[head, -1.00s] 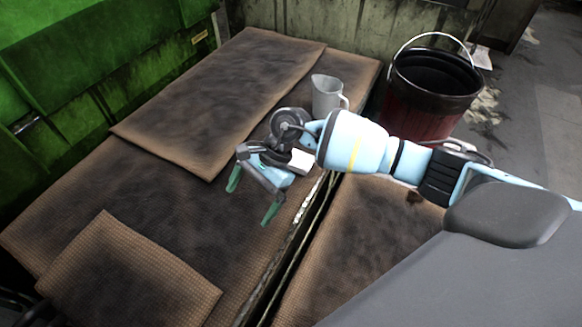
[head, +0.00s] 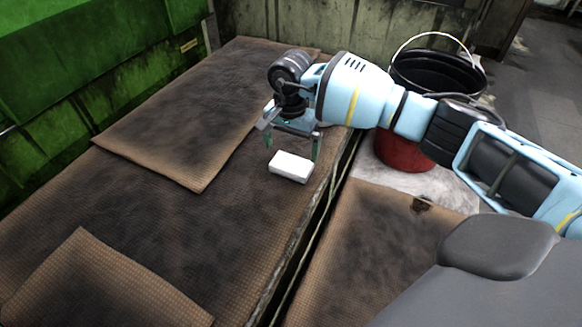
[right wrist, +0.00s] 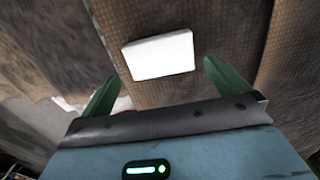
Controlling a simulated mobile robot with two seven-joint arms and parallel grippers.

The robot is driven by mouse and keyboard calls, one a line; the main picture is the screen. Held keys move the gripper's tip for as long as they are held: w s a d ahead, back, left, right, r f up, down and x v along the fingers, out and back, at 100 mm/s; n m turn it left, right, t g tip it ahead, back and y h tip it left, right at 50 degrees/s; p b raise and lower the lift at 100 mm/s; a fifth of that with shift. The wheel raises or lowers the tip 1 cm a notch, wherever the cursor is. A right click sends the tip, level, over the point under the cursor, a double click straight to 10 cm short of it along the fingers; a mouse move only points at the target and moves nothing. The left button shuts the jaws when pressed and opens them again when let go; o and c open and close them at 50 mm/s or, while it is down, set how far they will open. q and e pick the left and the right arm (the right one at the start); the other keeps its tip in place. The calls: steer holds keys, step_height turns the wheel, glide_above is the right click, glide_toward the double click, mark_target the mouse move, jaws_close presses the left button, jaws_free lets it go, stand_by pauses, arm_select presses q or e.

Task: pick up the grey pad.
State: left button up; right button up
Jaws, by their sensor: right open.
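The pad (head: 290,166) is a small rectangular block that looks pale, almost white. It lies flat on the brown mat-covered bench near the bench's right edge. My right gripper (head: 292,146) is open and empty, with its green fingers pointing down just behind the pad in the head view. In the right wrist view the pad (right wrist: 158,55) lies ahead of the fingers, between their lines, and no contact shows. My left gripper is not in view.
A brown mat (head: 190,115) lies at the back of the bench (head: 225,225), another mat (head: 105,285) at the front left. A dark bucket with a red lower part (head: 405,152) stands behind my right arm. A green machine (head: 90,70) stands at left. The bench around the pad is clear.

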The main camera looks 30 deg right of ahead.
mark_target(290, 165)
steer(key=shift+s+a+f+b, duration=0.15)
steer(key=shift+f+b, duration=0.25)
steer(key=shift+f, duration=1)
steer(key=shift+s+a+f+b, duration=0.1)
steer(key=shift+f+b, duration=0.25)
steer(key=shift+f, duration=1)
steer(key=shift+r, duration=0.1)
steer(key=c, duration=0.6)
steer(key=shift+r, duration=0.55)
steer(key=r, duration=0.1)
steer(key=r+p, duration=0.1)
steer(key=shift+s+d+r+p, duration=0.25)
steer(key=shift+d+r+p, duration=0.05)
steer(key=shift+d+r, duration=0.1)
steer(key=s+d+r+p, duration=0.1)
steer(key=s+d+p, duration=0.2)
steer(key=s+d, duration=0.6)
steer(key=s, duration=0.2)
steer(key=shift+s+d, duration=0.2)
steer(key=shift+s, duration=0.2)
